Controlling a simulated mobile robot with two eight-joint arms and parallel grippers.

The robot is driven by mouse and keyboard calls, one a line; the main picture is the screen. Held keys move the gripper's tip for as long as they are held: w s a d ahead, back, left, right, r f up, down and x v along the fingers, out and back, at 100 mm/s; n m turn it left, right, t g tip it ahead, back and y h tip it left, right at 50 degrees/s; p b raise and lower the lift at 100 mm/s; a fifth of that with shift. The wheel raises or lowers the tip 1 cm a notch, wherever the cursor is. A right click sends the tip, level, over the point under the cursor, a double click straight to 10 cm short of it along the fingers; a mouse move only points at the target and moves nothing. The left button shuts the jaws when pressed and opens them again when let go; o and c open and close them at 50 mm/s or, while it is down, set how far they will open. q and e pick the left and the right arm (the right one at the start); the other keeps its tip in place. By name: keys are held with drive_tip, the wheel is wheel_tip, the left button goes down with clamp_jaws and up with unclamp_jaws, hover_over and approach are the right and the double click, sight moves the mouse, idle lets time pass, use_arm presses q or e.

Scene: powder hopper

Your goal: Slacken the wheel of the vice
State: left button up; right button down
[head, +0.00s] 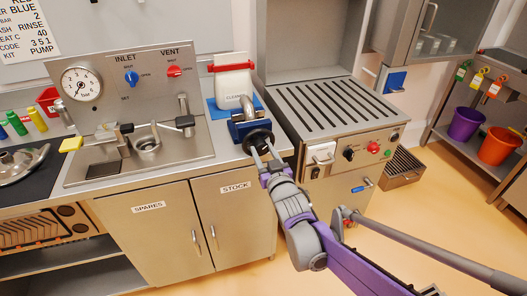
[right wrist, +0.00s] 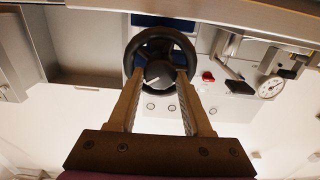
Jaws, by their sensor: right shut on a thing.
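The blue vice (head: 240,128) stands at the front right of the steel counter, with its dark round wheel (head: 257,137) facing out over the counter's edge. My right gripper (head: 264,157) reaches up to the wheel from below right. In the right wrist view the black wheel (right wrist: 159,35) shows its ring, hub and spokes. The two fingers of my right gripper (right wrist: 159,78) lie on either side of the hub, within the ring's outline, and are shut on the wheel. Their exact contact is hard to see. My left gripper is not in view.
A white cleaner container (head: 233,86) with a red bar stands behind the vice. A slotted steel machine (head: 335,105) stands close on the right. Closed cupboards (head: 180,225) lie below.

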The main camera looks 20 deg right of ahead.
drive_tip(key=n+p, duration=0.1)
drive_tip(key=n, duration=0.3)
drive_tip(key=shift+r+p, duration=0.15)
drive_tip(key=shift+p, duration=0.15)
drive_tip(key=shift+a+n+p, duration=0.1)
drive_tip(key=shift+n+p, duration=0.35)
drive_tip(key=shift+n, duration=1.25)
drive_tip(key=c, duration=0.8)
unclamp_jaws()
drive_tip(key=o, duration=0.5)
drive_tip(key=shift+w, duration=0.1)
drive_tip(key=s, duration=1.1)
drive_tip(key=shift+d+p, duration=0.2)
drive_tip(key=shift+p, duration=0.2)
